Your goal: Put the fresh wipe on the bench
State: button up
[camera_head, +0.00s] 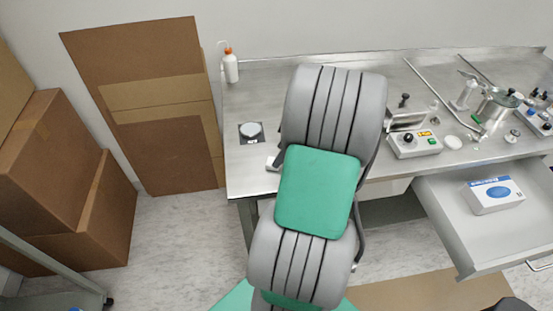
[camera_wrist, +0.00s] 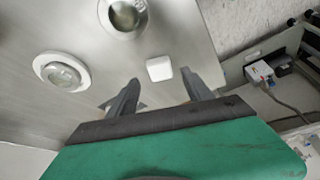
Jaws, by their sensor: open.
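A small white square that looks like the folded wipe (camera_wrist: 159,69) lies on the steel bench (camera_wrist: 100,42) near its edge in the wrist view. My gripper (camera_wrist: 160,90) is open, with its two dark fingers spread on either side of that square's line. No contact between the fingers and the square shows. In the head view my grey and green arm reaches over the bench (camera_head: 240,180) and hides most of the gripper. A small pale piece shows left of the arm there; I cannot tell whether it is the wipe.
An open drawer (camera_head: 445,220) at right holds a blue and white box (camera_head: 494,195). A wash bottle (camera_head: 230,66) stands at the bench's back left. A control box (camera_head: 414,144) and glassware stand at right. A round white-rimmed dish (camera_wrist: 62,72) lies left of my gripper.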

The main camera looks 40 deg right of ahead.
jog(key=v, duration=0.7)
jog(key=w+a+r+m+h, duration=0.1)
jog(key=w+a+r, duration=0.15)
jog(key=a, duration=0.65)
jog(key=w+a+r+m, duration=0.1)
jog(key=w+a+m, duration=0.15)
jog(key=a, duration=0.65)
jog(key=s+a+m+h, duration=0.1)
jog(key=s+a+m, duration=0.2)
jog(key=a, duration=0.9)
jog(key=s, duration=0.3)
jog(key=shift+a+f+h, duration=0.25)
jog(key=shift+h, duration=0.05)
